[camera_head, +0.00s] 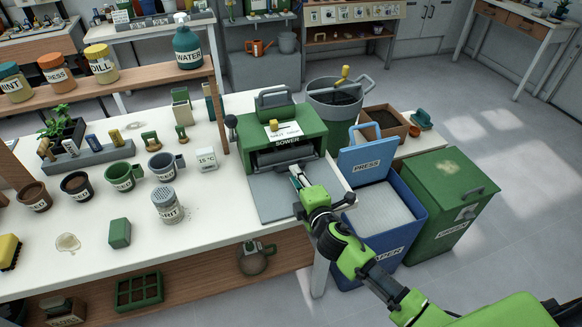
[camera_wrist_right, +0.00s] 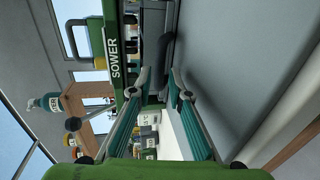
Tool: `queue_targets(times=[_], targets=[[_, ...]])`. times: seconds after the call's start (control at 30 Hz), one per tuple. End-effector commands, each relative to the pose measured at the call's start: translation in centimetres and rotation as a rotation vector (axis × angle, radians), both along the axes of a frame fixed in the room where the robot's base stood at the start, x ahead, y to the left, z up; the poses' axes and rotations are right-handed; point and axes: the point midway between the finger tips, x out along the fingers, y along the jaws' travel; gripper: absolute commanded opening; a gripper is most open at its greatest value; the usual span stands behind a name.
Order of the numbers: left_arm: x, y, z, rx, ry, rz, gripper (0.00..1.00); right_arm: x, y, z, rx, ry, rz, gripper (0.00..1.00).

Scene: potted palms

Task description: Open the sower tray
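The green sower (camera_head: 308,124), labelled SOWER, stands on the white table with a dark slot and dark rounded bar (camera_head: 280,157) low on its front. A flat grey plate (camera_head: 264,196) extends in front of it; I cannot tell whether this is the tray or a fixed base. My right gripper (camera_head: 296,174) is in front of the sower, low over the plate. In the wrist view its teal fingers (camera_wrist_right: 158,82) are apart, pointing at the dark bar by the sower (camera_wrist_right: 114,52). Whether they touch it is unclear. My left gripper is out of view.
White-labelled pots, a shaker (camera_head: 168,205) and a green block (camera_head: 119,233) stand left of the sower. A soil bucket (camera_head: 336,112) stands behind right. A blue PRESS bin (camera_head: 407,232) and a green bin (camera_head: 446,220) stand right of the table, close to my right arm.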

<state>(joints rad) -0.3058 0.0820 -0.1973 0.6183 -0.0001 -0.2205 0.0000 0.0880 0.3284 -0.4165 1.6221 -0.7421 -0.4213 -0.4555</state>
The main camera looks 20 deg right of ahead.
Motion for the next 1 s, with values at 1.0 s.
queue_targets(times=[1.0], targets=[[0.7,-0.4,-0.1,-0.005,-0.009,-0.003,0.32,4.8,0.2,-1.0,0.0,0.001,0.0,0.0]])
